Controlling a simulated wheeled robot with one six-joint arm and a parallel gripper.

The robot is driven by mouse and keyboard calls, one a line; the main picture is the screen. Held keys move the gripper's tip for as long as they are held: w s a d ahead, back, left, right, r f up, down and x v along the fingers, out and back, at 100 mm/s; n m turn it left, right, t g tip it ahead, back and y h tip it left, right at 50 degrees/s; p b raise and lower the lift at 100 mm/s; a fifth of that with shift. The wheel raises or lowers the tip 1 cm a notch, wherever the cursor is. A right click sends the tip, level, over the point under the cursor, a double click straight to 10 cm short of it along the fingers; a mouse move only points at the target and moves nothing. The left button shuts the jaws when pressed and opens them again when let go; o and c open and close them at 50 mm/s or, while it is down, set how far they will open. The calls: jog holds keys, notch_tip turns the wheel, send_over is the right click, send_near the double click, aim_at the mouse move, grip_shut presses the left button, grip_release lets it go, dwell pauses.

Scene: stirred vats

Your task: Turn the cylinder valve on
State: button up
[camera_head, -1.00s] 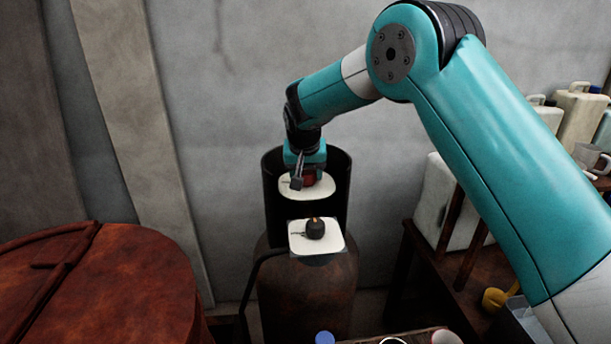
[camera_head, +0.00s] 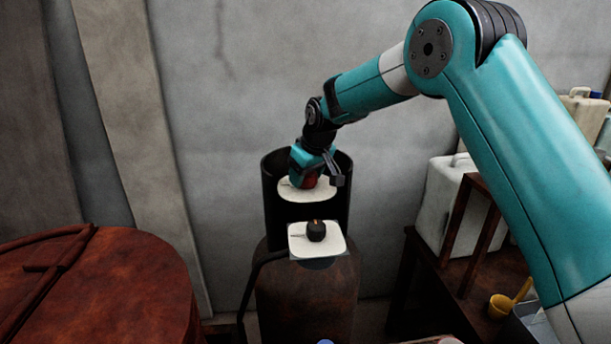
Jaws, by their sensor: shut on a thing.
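The rusty cylinder (camera_head: 306,295) stands upright against the wall with an open black collar (camera_head: 341,212) around its top. Inside the collar, a red valve knob (camera_head: 309,182) sits over a pale round plate (camera_head: 304,194). My gripper (camera_head: 312,179) reaches down into the collar from above and is shut on the red knob, hiding most of it. Below, on the cylinder's front, a square white plate (camera_head: 331,243) carries a small dark knob (camera_head: 316,232) with an orange mark. The plates' markings are too small to read.
A rusty red vat lid (camera_head: 100,285) fills the lower left. A dark hose (camera_head: 252,290) runs down the cylinder's left side. The wall is close behind.

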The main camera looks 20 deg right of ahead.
jog(key=shift+r, duration=0.1)
dwell(0.4)
jog(key=o, duration=0.9)
jog(key=b+v, duration=0.3)
jog(key=v, duration=1.4)
jog(key=shift+d+r+b, duration=0.2)
jog(key=shift+b, duration=0.15)
jog(key=s+a+f+g+y, duration=0.1)
jog(key=s+f, duration=0.3)
jog(key=s, duration=0.8)
jog(key=s+a+f+n+g+y, duration=0.1)
jog(key=s+a+f+g, duration=0.1)
jog(key=s, duration=1)
jog(key=s+a+f+n+g, duration=0.1)
jog(key=s+a+f, duration=0.3)
jog(key=s, duration=0.8)
notch_tip(320, 180, down, 2)
jog(key=shift+s+f+y, duration=0.1)
jog(key=shift+f+y, duration=0.1)
jog(key=shift+y, duration=0.2)
jog(key=shift+c, duration=0.3)
